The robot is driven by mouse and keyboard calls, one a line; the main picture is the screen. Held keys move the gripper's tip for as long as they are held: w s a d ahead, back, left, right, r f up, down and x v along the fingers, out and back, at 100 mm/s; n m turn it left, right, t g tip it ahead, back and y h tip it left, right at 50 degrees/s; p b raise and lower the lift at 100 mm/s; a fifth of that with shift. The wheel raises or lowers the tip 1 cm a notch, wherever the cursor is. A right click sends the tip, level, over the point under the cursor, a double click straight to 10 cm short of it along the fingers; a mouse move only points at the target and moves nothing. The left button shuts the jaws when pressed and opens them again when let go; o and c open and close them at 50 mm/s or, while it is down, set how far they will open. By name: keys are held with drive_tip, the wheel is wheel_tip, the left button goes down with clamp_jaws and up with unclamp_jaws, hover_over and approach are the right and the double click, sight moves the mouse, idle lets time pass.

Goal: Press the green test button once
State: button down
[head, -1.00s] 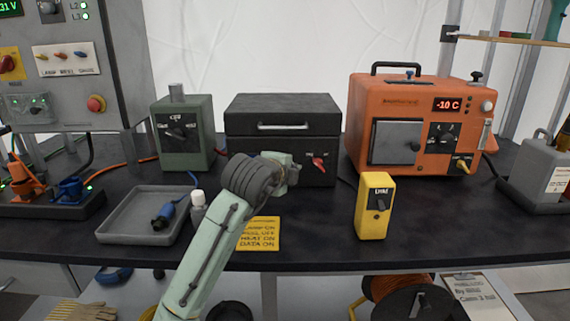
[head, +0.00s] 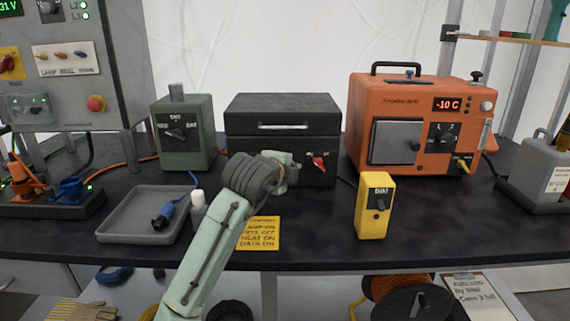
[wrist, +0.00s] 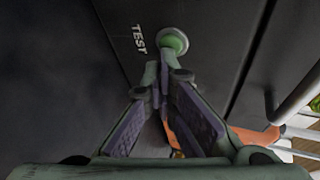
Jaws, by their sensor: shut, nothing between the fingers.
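The green test button (wrist: 173,42) is a round button in a pale ring, beside the white word TEST on a dark face in the wrist view. My gripper (wrist: 158,72) is shut and empty, with its fingertips right at the lower left edge of the button. I cannot tell whether they touch it. In the head view my gripper (head: 290,172) is at the front of the black box (head: 250,150), left of its red knob (head: 319,163). The button is hidden behind my gripper there.
The yellow switch box (head: 374,218) stands to the right on the bench, before the orange machine (head: 391,98). A green box (head: 187,148), grey tray (head: 110,228) and white-capped bottle (head: 198,210) are to the left. A yellow note (head: 262,235) lies below my gripper.

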drive_tip(key=shift+s, duration=0.7)
drive_tip(key=shift+s+b, duration=0.55)
drive_tip(key=shift+s, duration=2)
